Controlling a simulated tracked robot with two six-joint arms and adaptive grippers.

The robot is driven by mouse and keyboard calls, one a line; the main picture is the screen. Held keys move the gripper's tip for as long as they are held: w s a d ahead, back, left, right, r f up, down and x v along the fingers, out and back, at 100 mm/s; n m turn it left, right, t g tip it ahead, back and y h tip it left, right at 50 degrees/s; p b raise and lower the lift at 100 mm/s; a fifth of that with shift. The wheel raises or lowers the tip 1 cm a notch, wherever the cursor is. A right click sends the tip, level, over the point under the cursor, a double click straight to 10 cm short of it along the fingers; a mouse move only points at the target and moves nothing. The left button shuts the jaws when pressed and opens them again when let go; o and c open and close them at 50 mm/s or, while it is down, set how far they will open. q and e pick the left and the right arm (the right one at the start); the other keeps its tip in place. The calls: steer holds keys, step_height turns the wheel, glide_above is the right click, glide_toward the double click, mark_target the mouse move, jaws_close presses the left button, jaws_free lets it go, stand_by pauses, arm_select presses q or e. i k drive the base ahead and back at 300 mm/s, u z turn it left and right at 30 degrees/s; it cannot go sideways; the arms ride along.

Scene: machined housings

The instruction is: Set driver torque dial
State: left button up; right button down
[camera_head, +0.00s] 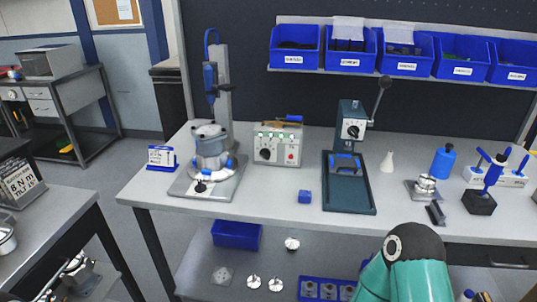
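A blue electric driver (210,82) hangs upright on a grey column stand at the left of the bench, above a round machined housing (211,150) in a fixture. Right of it stands a light grey control box (278,146) with a black dial (266,154), a row of small green lights and a red button. The dial's setting is too small to read. Neither gripper shows; only a teal link of my arm is in view at the bottom right.
The grey bench (260,190) is clear along its front left. Blue bins (296,50) line a shelf behind.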

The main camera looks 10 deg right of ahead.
mark_target(265, 153)
steer(key=z, duration=0.75)
steer(key=i, duration=0.15)
steer(key=u, duration=2.5)
steer(key=k, duration=1.4)
steer(key=z, duration=0.8)
steer(key=i, duration=1)
steer(key=z, duration=0.05)
